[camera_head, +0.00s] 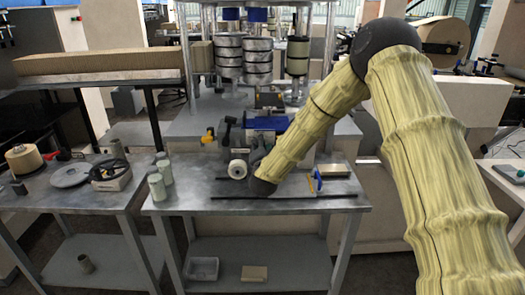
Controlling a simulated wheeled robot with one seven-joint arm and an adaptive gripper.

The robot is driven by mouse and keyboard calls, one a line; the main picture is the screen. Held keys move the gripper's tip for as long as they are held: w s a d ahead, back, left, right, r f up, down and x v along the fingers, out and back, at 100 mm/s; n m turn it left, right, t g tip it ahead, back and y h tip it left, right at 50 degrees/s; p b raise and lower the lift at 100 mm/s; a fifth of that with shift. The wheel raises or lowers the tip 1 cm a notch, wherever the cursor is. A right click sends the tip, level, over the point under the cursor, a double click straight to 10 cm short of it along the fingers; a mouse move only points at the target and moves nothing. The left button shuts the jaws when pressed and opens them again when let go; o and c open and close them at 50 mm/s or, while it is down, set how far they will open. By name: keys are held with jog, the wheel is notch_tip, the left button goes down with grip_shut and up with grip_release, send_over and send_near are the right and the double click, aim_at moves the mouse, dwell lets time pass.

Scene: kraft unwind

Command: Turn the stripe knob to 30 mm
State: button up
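My arm, in a yellow sleeve, reaches from the right down to the middle workbench (320,200). Its dark wrist joint is low over the bench, beside a white roll (237,169). Small dark parts just beyond the wrist look like my gripper (257,150), partly hidden by the sleeve. Its fingers are too small to read, and I cannot tell whether it touches anything. I cannot pick out the stripe knob or any millimetre scale. The machine (265,75) with stacked metal rollers stands behind the bench, and my arm covers part of it.
Pale green cylinders (157,186) stand at the bench's left end. A blue-and-yellow tool (316,181) and a dark rod (270,197) lie at the right and front. A yellow-and-black item (208,135) is at the back. A left table (60,197) holds a brown spool (23,158).

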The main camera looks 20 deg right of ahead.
jog(key=shift+a+n+b, duration=0.2)
jog(key=shift+n+b, duration=0.85)
jog(key=shift+n, duration=3.05)
jog(key=o, duration=1.1)
jog(key=shift+c, duration=0.2)
jog(key=v, duration=1.2)
